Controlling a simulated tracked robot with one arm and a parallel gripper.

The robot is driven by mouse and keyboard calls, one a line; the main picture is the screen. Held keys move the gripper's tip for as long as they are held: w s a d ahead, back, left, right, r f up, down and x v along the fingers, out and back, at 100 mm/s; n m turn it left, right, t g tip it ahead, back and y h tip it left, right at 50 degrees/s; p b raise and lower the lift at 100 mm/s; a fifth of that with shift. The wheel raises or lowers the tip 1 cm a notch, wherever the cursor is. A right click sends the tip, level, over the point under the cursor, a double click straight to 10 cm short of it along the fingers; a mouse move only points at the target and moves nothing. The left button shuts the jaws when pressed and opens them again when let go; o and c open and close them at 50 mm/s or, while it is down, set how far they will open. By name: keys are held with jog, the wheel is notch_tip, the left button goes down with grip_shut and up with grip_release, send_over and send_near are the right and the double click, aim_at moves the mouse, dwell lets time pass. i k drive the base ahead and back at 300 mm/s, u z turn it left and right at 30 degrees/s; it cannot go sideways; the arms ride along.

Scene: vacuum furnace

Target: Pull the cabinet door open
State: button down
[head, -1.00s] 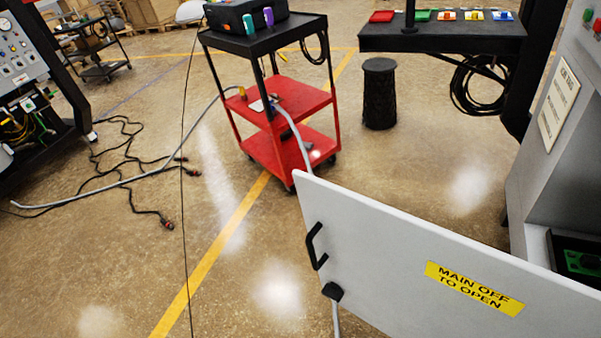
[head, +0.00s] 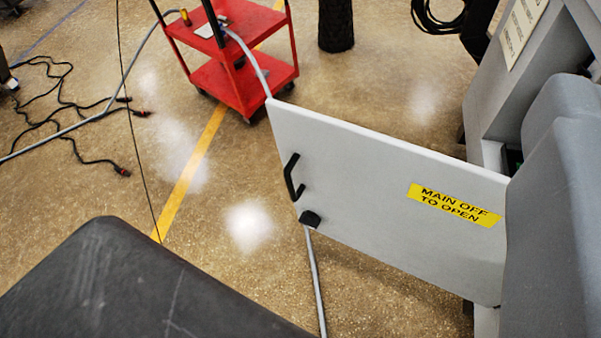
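The cabinet door (head: 360,185) is a light grey panel standing open, swung out from the cabinet (head: 490,100) on the right. It has a black bar handle (head: 291,178) near its free edge and a black latch knob (head: 311,218) below that. A yellow label (head: 453,205) reads "MAIN OFF TO OPEN". The hinge side and most of the cabinet opening are hidden behind a large grey shape at right, seemingly part of my own body. Another dark shape, seemingly mine, fills the lower left. I cannot make out my gripper's fingers, and nothing is seen touching the handle.
A red cart (head: 235,65) stands beyond the door's free edge. A grey hose (head: 315,280) runs on the floor below the door. Black cables (head: 75,115) lie at the left. A black cylindrical stool (head: 336,25) stands at the back.

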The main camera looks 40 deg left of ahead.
aim_at(438, 219)
jog(key=i, duration=1)
